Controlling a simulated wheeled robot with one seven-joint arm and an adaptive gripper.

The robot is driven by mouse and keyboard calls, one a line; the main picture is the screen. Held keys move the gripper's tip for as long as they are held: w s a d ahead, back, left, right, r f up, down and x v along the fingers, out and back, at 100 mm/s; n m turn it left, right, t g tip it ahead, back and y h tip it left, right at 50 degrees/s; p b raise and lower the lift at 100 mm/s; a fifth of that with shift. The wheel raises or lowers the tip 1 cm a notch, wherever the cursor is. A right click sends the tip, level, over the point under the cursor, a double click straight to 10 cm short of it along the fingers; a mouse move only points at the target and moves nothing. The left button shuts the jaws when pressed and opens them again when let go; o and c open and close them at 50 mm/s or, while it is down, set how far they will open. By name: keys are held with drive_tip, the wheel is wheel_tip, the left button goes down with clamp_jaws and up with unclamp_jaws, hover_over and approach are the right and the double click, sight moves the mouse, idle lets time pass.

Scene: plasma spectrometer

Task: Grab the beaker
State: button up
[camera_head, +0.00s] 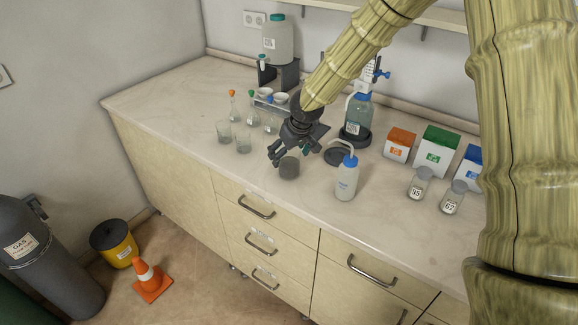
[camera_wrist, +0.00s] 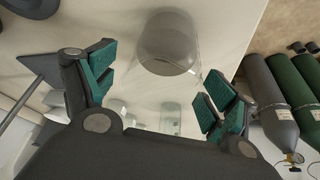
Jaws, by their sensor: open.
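A clear grey glass beaker (camera_wrist: 168,45) is at the upper middle of the wrist view, ahead of the gap between my fingers. What looks like the same beaker (camera_head: 289,168) stands near the counter's front edge in the head view, partly behind my gripper. My gripper (camera_head: 286,152) is open and just above and beside it. In the wrist view my gripper (camera_wrist: 160,80) shows both green-padded fingers spread apart, with nothing held between them. I cannot tell the exact gap between the fingers and the glass.
A wash bottle (camera_head: 347,180) with a blue cap stands close to the right of the beaker. Two glass beakers (camera_head: 243,144) and flasks (camera_head: 232,107) stand to the left. Boxes (camera_head: 400,146) and labelled jars (camera_head: 418,184) are at the right. The counter's left end is clear.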

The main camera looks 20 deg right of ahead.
drive_tip(key=shift+x, duration=1.45)
drive_tip(key=shift+s, duration=0.1)
drive_tip(key=c, duration=1.2)
